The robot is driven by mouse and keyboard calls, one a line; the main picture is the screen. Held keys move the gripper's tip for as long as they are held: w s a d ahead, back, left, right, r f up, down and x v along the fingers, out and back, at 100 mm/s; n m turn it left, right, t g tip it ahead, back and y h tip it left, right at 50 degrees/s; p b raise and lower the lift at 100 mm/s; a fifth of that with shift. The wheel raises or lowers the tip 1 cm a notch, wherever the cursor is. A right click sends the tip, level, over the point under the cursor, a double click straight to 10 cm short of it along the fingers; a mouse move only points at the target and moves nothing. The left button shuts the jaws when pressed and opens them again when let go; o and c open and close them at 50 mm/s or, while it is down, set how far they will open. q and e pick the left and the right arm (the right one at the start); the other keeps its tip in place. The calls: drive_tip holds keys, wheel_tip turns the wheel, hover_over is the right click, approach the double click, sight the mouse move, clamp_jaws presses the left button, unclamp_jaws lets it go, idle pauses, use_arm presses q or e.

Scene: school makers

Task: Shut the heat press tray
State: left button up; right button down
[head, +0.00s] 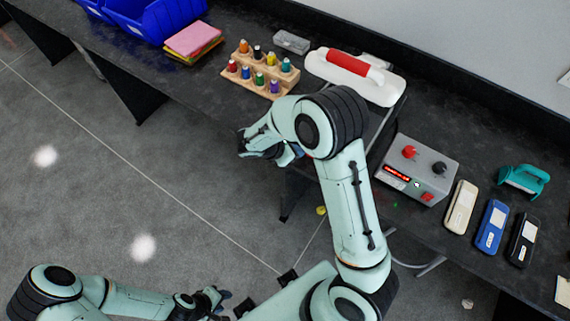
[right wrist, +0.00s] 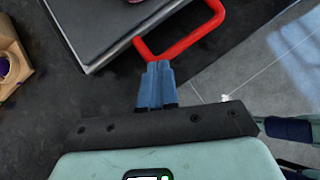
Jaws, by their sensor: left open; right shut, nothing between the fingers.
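The heat press (head: 340,84), white with a red top handle, stands on the dark bench behind my right arm in the head view. Its tray (right wrist: 97,38) is a flat dark plate with a pale edge and a red loop handle (right wrist: 186,44), clear in the right wrist view. My arm hides most of the tray in the head view. My right gripper (right wrist: 158,68) is shut and empty, its blue fingertips right at the near bar of the loop; I cannot tell whether they touch. My left gripper (head: 222,298) is open and empty, low over the floor.
A wooden rack (head: 262,78) of coloured bottles stands left of the press. A grey control box (head: 417,170) and several handheld devices lie to the right. Blue bins (head: 150,20) and coloured sheets (head: 193,40) are at the far left. The floor by the bench is open.

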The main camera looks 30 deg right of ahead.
drive_tip(key=shift+w+d, duration=0.3)
drive_tip(key=shift+d, duration=0.4)
drive_tip(key=shift+w+d, duration=0.25)
drive_tip(key=shift+d, duration=0.5)
drive_tip(key=shift+w+d, duration=0.3)
drive_tip(key=shift+d, duration=0.4)
